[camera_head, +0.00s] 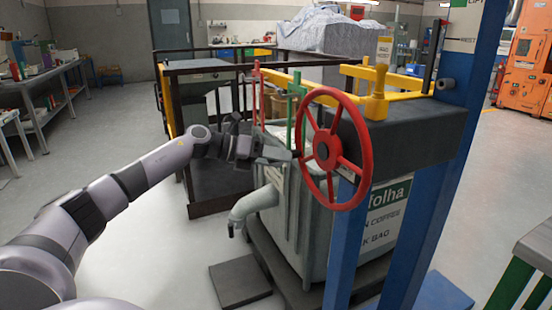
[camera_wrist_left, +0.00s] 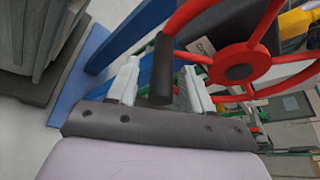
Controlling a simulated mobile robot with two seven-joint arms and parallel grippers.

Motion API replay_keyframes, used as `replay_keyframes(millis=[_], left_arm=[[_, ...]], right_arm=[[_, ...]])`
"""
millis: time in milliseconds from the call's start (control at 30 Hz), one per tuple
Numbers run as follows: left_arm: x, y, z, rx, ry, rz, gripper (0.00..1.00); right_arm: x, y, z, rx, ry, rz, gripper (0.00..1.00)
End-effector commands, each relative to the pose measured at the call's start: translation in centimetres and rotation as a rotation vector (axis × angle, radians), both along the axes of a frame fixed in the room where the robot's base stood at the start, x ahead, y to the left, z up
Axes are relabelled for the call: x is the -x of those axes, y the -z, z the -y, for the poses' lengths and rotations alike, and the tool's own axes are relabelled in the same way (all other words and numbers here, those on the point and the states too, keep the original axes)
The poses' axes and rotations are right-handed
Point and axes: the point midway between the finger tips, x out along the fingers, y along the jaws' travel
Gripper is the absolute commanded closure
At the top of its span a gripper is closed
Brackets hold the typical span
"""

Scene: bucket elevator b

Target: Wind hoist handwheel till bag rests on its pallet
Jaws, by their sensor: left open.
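The red hoist handwheel (camera_head: 335,196) stands upright on the dark beam of the blue-posted frame. In the left wrist view the wheel rim (camera_wrist_left: 267,22) fills the upper right, with its dark crank handle (camera_wrist_left: 161,72) sticking out toward me. My left gripper (camera_head: 288,153) is at the wheel's left side. In the wrist view its fingers (camera_wrist_left: 160,84) are apart, one on each side of the handle. The large grey bag (camera_head: 287,211), with printed lettering and a spout, hangs behind the wheel above the dark pallet (camera_head: 285,284). Whether they touch is unclear. My right gripper is out of view.
A blue post (camera_head: 437,180) with LIFT and REST marks stands right of the wheel. A dark railed platform (camera_head: 215,180) lies behind my arm. A dark plate (camera_head: 239,281) is on the floor. Open floor lies left.

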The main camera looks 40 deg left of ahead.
Motion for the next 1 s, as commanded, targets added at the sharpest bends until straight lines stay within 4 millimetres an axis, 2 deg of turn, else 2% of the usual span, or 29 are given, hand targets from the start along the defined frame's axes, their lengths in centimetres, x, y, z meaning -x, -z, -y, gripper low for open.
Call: replay_keyframes(millis=[500, 1000], left_arm=[[4.6, -1.6, -3.5, -0.003, -0.004, -0.001, 0.49], [5.4, -2.2, -4.1, -0.001, -0.002, 0.002, 0.49]], right_arm=[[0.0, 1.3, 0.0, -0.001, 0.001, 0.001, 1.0], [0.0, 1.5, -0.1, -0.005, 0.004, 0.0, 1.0]])
